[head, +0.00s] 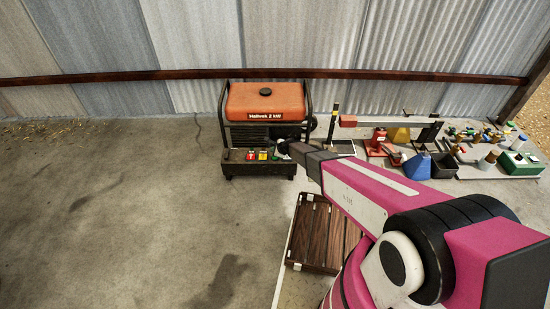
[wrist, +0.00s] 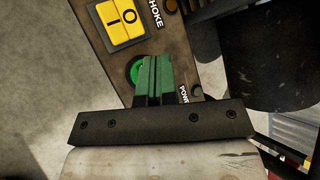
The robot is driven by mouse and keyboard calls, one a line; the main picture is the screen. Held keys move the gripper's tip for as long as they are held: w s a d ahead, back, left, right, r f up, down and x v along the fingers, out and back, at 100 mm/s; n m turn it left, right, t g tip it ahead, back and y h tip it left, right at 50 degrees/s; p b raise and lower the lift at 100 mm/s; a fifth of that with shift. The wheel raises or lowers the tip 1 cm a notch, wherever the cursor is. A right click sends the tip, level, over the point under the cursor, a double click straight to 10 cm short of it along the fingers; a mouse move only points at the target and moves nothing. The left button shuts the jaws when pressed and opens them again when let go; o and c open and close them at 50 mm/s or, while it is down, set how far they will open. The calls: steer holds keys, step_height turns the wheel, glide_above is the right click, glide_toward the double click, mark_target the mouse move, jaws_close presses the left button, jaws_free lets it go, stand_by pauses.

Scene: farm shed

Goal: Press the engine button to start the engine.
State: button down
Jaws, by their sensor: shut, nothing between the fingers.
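The generator (head: 265,101) with an orange top stands against the wall in the head view. Its dark control panel (head: 238,168) sits low at its front with small coloured controls. In the wrist view the panel (wrist: 172,48) carries a yellow switch (wrist: 121,20) marked I and O, and a round green button (wrist: 133,72). No label reading "engine" is legible. My gripper (wrist: 157,62) has green fingers, shut and empty. They lie over the green button's right side and hide part of it; I cannot tell whether they touch it. In the head view my gripper (head: 283,148) is at the panel's right end.
A "CHOKE" label and a dark knob (wrist: 170,5) are beside the yellow switch. A partly covered "POW" label is right of my fingers. A slatted brown crate (head: 318,235) stands in front. Floor at left is clear.

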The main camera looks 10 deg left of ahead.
steer(key=shift+f, duration=0.85)
steer(key=shift+f, duration=0.15)
stand_by(1.4)
steer(key=shift+f, duration=0.25)
steer(key=shift+f, duration=0.45)
stand_by(0.8)
steer(key=shift+r, duration=0.9)
steer(key=shift+r, duration=0.1)
steer(key=shift+r, duration=2.4)
